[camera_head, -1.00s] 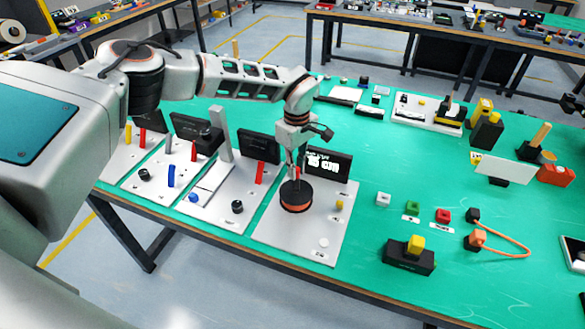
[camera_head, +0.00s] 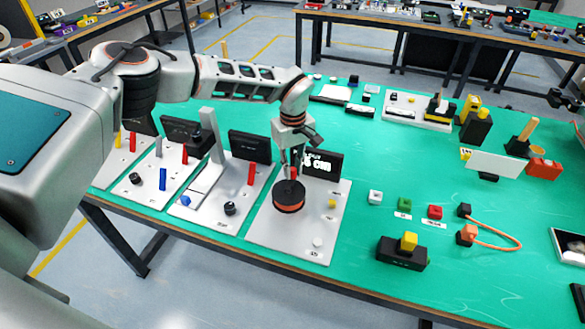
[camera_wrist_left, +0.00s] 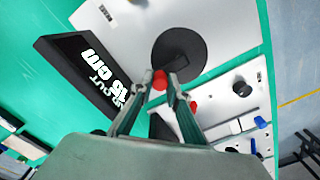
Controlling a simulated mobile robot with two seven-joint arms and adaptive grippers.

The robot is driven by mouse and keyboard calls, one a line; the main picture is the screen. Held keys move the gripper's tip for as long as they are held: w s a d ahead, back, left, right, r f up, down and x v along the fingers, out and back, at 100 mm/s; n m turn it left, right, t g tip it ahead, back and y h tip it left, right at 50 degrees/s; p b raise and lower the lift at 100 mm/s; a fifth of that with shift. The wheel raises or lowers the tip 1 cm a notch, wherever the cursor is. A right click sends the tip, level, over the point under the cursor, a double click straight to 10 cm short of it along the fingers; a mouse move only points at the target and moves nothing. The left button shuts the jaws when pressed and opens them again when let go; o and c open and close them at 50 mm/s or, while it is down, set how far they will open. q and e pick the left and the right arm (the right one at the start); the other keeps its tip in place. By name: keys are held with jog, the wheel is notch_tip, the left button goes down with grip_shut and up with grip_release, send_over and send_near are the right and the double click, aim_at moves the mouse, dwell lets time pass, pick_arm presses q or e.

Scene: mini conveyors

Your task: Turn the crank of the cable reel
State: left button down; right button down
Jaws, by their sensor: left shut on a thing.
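The cable reel is a black disc with an orange band (camera_head: 289,198) on a white board (camera_head: 300,235). In the left wrist view the reel (camera_wrist_left: 180,52) is a black disc ahead of the fingers. A small red crank knob (camera_wrist_left: 160,80) stands at its rim. My left gripper (camera_head: 291,172) reaches down over the reel's far side. In the left wrist view its fingers (camera_wrist_left: 158,79) are shut on the red knob. The reel's black display (camera_head: 324,164) stands behind it. It reads "OUT 15 cm" in the left wrist view (camera_wrist_left: 90,75).
Boards with levers and knobs stand left of the reel, with a red lever (camera_head: 251,174) and a black knob (camera_head: 230,209) nearest. A black block with a yellow cube (camera_head: 409,241) and small coloured blocks lie to the right. Green tabletop (camera_head: 350,230) is clear in between.

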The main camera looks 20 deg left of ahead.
aim_at(293, 169)
pick_arm(q)
jog(key=shift+r, duration=0.1)
jog(key=c, duration=1.9)
grip_release()
notch_tip(293, 169, up, 12)
jog(key=shift+f, duration=0.1)
